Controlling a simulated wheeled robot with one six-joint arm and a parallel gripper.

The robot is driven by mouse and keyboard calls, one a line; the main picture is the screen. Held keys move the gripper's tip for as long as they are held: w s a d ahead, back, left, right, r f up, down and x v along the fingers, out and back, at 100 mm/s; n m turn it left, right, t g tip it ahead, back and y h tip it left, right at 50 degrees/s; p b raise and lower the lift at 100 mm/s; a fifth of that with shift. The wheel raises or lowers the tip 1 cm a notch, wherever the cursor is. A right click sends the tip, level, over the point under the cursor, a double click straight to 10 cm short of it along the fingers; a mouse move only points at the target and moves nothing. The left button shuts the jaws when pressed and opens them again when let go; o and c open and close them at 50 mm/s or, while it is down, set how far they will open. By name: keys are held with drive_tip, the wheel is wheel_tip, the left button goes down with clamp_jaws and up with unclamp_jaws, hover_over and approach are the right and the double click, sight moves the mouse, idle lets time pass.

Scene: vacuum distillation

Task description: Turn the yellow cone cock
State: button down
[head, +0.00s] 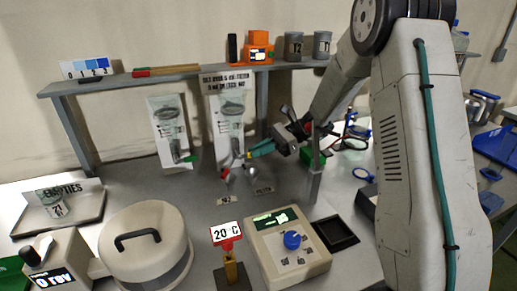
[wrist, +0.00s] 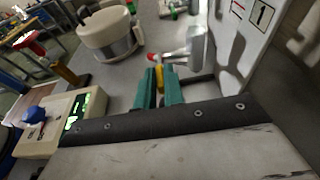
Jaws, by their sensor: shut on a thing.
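The yellow cone cock (wrist: 159,74) sits between the teal fingertips of my gripper (wrist: 160,88) in the wrist view, and the fingers are shut on it. A small red piece (wrist: 151,57) and a grey-white fitting (wrist: 188,47) are just beyond it. In the head view my gripper (head: 256,150) reaches in from the right to the glass-and-metal assembly (head: 238,172) in front of the right wall poster. The cock is mostly hidden there by the fingers, and its turn angle cannot be told.
A grey shelf (head: 212,70) stands behind the work spot. A lidded white pot (head: 146,245), a beige heater box with a blue knob (head: 288,249) and a red-topped "20" sign (head: 227,234) stand in front. A grey post (head: 315,178) rises right of the gripper.

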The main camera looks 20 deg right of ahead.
drive_tip(key=c, duration=1.5)
unclamp_jaws()
drive_tip(key=v, duration=0.7)
drive_tip(key=shift+d, duration=0.4)
drive_tip(key=shift+r, duration=0.1)
